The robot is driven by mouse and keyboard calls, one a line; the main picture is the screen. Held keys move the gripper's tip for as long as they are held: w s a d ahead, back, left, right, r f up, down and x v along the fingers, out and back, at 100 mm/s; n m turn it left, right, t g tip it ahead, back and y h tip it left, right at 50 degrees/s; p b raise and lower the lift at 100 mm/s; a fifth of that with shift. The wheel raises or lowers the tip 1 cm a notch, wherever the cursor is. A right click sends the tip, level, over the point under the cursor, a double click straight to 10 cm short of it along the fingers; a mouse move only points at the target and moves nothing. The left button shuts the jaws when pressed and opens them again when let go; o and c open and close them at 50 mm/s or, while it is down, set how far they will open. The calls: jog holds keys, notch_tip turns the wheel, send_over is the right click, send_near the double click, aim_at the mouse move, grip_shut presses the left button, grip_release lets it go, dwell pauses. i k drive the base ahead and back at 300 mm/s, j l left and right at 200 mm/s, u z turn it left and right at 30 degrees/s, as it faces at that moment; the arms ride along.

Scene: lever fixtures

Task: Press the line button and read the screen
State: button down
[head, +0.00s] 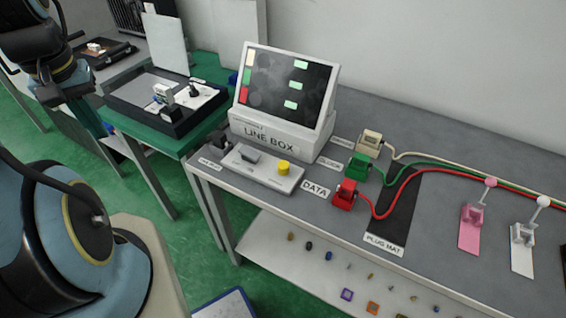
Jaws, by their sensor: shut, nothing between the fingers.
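The line box (268,141) is a white console on the grey bench, with a tilted screen (270,88). The screen is dark, with cream, green and red blocks down its left edge and three pale green labels at different heights and positions. The label text is too small to read. In front of the box lies a light grey panel (262,171) with a round yellow button (284,167) and a dark grey block (250,154). My gripper (88,116) is at the upper left, pointing down, shut and empty, well away from the button.
Cream (370,142), green (357,167) and red (346,194) plugs with cables stand right of the panel, near a dark plug mat (396,215). Pink (470,228) and white (522,246) fixtures are farther right. A black tray (150,119) sits on the green table.

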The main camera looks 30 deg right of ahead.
aim_at(284, 166)
jog(key=z, duration=0.35)
jog(key=i+j+z, duration=0.15)
jog(key=z, duration=0.2)
jog(key=j+z, duration=0.1)
jog(key=z, duration=0.3)
